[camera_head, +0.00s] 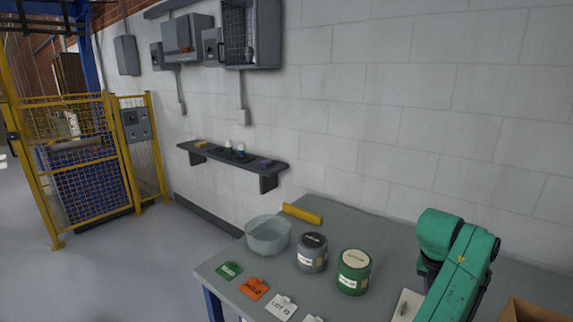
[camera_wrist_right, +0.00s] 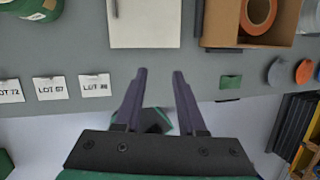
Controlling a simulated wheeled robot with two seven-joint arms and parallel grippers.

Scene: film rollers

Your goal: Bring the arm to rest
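My right arm (camera_head: 455,260) is green and reaches over the right part of the grey table in the head view; its gripper is hidden there. In the right wrist view, my right gripper (camera_wrist_right: 159,73) shows two dark purple fingers standing apart with nothing between their tips. My left arm and gripper are not in view.
The table (camera_head: 218,267) holds a clear bowl (camera_head: 267,236), a grey tin (camera_head: 312,253), a green tin (camera_head: 353,272), a yellow bar (camera_head: 302,214) and several tags (camera_head: 254,289). A cardboard box (camera_wrist_right: 222,27) with an orange roll (camera_wrist_right: 258,14) stands right of the board.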

